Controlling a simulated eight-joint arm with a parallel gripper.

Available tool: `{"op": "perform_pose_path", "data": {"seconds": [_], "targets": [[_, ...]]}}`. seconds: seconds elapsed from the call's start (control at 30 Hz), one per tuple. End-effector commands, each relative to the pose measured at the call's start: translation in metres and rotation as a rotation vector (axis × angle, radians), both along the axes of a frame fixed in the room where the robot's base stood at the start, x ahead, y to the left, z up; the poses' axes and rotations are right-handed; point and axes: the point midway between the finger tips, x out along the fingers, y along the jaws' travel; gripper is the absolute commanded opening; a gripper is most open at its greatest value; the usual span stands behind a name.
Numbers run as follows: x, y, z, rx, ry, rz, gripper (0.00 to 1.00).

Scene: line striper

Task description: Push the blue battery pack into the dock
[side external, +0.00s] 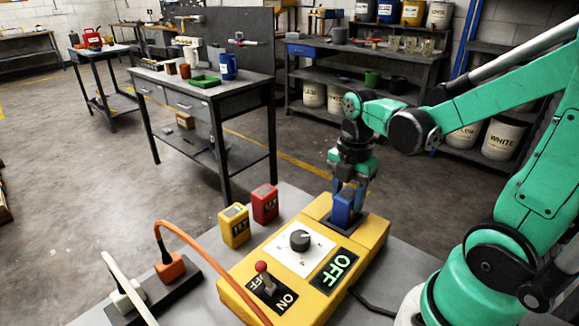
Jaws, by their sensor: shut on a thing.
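The blue battery pack (343,208) is upright at the far end of the yellow control box, over the dark dock (365,223). My gripper (349,188) points down and is shut on the upper part of the pack. The pack's lower end is at the dock opening; I cannot tell how deep it sits.
A yellow pack (234,226) and a red pack (265,204) stand left of the box. A power strip (155,292) with an orange plug (170,266) and cable lies at the front left. A workbench (205,85) stands behind on the floor.

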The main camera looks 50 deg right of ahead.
Motion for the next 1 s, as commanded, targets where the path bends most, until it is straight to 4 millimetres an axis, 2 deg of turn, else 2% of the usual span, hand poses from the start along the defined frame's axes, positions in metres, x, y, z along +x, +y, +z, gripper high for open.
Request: {"op": "perform_pose_path", "data": {"seconds": [0.4,0.43,0.53,0.57,0.77,0.87,1.0], "targets": [[-0.0001,0.0000,-0.0104,0.000,0.000,0.000,0.00],[-0.0002,0.0001,-0.0107,0.000,0.000,0.000,0.47],[-0.0003,0.0001,-0.0104,0.000,0.000,0.000,0.76],[-0.0003,0.0001,-0.0104,0.000,0.000,0.000,0.81],[-0.0003,0.0001,-0.0104,0.000,0.000,0.000,0.81],[-0.0003,0.0001,-0.0104,0.000,0.000,0.000,1.00],[-0.0003,0.0001,-0.0104,0.000,0.000,0.000,1.00]]}}
